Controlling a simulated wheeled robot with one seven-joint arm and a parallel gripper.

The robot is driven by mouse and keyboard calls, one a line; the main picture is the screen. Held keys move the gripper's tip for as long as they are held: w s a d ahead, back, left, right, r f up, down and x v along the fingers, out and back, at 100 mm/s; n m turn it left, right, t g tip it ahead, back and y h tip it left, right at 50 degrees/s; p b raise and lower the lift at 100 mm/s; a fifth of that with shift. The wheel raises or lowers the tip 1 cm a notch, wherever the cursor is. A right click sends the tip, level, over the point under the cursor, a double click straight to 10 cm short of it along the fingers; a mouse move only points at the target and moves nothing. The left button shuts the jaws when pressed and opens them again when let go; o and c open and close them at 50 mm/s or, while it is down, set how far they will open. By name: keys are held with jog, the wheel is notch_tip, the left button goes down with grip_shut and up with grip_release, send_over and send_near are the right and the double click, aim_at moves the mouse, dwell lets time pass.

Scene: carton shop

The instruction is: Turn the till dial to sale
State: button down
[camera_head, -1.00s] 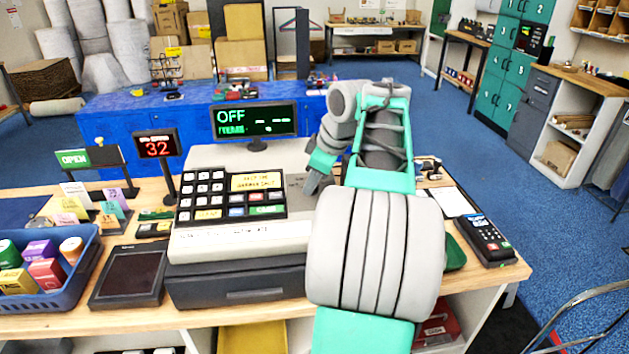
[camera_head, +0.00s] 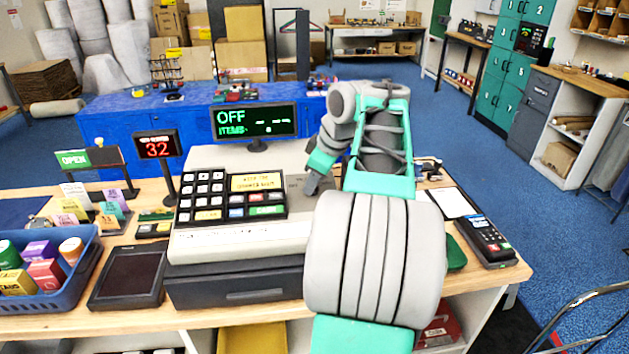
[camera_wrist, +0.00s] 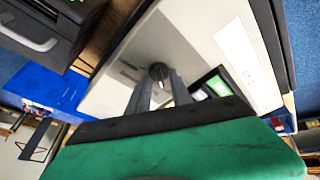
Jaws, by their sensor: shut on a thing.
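The till (camera_head: 240,240) is a light grey register with dark keys on the counter, and its display (camera_head: 254,121) reads OFF. The dial (camera_wrist: 158,71) is a small dark round knob on the till's top panel, seen in the wrist view. My gripper (camera_wrist: 160,80) is shut on the dial, with a finger on each side of it. In the head view my gripper (camera_head: 313,185) reaches down to the till's right end, and its fingers and my arm hide the dial there. The markings around the dial are too blurred to read.
A card reader (camera_head: 487,241) and a white paper (camera_head: 451,202) lie to the right of the till. A dark tablet (camera_head: 130,277) and a blue basket (camera_head: 48,292) of small boxes are to its left. A red number sign (camera_head: 158,146) stands behind.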

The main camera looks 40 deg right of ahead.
jog(key=m+h+b, duration=0.1)
jog(key=m, duration=0.2)
jog(key=shift+s+a+f+m+b, duration=0.1)
jog(key=shift+m+b, duration=0.2)
jog(key=shift+b, duration=0.05)
jog(key=shift+f+m+h+b, duration=0.1)
jog(key=shift+m+h+b, duration=0.55)
jog(key=shift+m, duration=1.25)
jog(key=c, duration=1.5)
grip_release()
